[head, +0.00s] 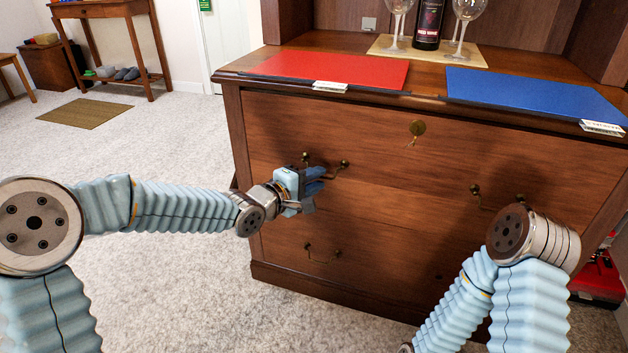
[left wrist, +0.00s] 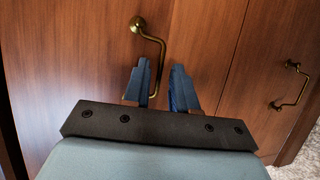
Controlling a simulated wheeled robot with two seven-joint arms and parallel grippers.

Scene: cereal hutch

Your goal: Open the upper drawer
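The upper drawer (head: 400,165) is a wide wooden front below the hutch top and looks shut. Its left brass handle (head: 340,170) shows beside my left gripper (head: 314,184), and its right brass handle (head: 490,200) is partly behind my right arm. In the left wrist view, the left handle (left wrist: 161,52) runs down into the gap between the two blue fingers of my left gripper (left wrist: 162,76). The fingers stand apart on either side of the bar; I cannot tell whether they touch it. The handle's lower end is partly hidden. My right gripper is out of view.
A lower drawer handle (head: 322,255) is below; it also shows in the left wrist view (left wrist: 290,88). A key hangs in the lock (head: 416,130). A red mat (head: 330,70), a blue mat (head: 535,95), a bottle (head: 429,25) and glasses stand on top.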

